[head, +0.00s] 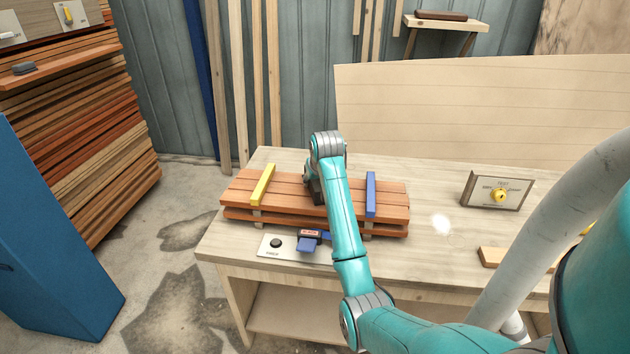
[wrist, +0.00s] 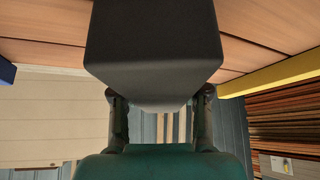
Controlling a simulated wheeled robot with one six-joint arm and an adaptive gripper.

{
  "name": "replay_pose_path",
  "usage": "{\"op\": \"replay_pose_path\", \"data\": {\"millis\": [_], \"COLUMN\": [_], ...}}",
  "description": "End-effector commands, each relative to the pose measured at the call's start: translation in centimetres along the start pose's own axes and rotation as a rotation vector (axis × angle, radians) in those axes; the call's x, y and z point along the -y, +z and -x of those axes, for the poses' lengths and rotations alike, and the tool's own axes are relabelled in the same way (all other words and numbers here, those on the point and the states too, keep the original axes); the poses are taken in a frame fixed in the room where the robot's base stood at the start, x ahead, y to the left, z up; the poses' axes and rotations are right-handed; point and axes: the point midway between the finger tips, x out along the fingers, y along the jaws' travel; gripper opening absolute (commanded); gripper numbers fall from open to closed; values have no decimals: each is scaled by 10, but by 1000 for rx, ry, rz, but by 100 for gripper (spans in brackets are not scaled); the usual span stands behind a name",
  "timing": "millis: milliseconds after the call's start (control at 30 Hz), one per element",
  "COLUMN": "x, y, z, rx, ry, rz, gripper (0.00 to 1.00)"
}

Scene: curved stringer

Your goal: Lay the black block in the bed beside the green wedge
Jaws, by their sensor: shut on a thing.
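A black block (wrist: 152,45) fills the upper middle of the wrist view. My gripper (wrist: 160,98) is shut on it, one finger at each side. In the head view my gripper (head: 317,192) is over the middle of a reddish slatted plank stack (head: 288,190), mostly hidden behind my arm. I cannot tell whether the block touches the planks, which also show in the wrist view (wrist: 265,25). I see no green wedge in either view, and I cannot pick out the bed for certain.
A yellow bar (head: 263,185) lies left on the planks and a blue bar (head: 371,194) lies right. In front are a plate with a black knob (head: 276,243) and a blue clamp-like part (head: 308,241). A yellow-knobbed panel (head: 499,193) stands right on the bench (head: 440,245).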

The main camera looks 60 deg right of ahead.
Motion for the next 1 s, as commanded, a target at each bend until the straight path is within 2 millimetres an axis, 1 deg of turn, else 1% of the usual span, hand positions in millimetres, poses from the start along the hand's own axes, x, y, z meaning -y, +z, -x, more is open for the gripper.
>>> {"op": "replay_pose_path", "data": {"millis": [67, 100, 167, 200, 500, 633, 767, 1000], "x": [0, 0, 0, 0, 0, 0, 0, 0], "y": [1, 1, 1, 1, 0, 0, -1, -1], "z": [-2, -2, -2, -2, -1, 8, 29, 78], "rx": [0, 1, 1, 1, 0, 0, -3, -3], "ry": [0, 0, 0, 0, 0, 0, 0, 0], "rz": [0, 0, 0, 0, 0, 0, 0, 0], "gripper": [2, 53, 68, 70, 70, 70, 70, 70]}}
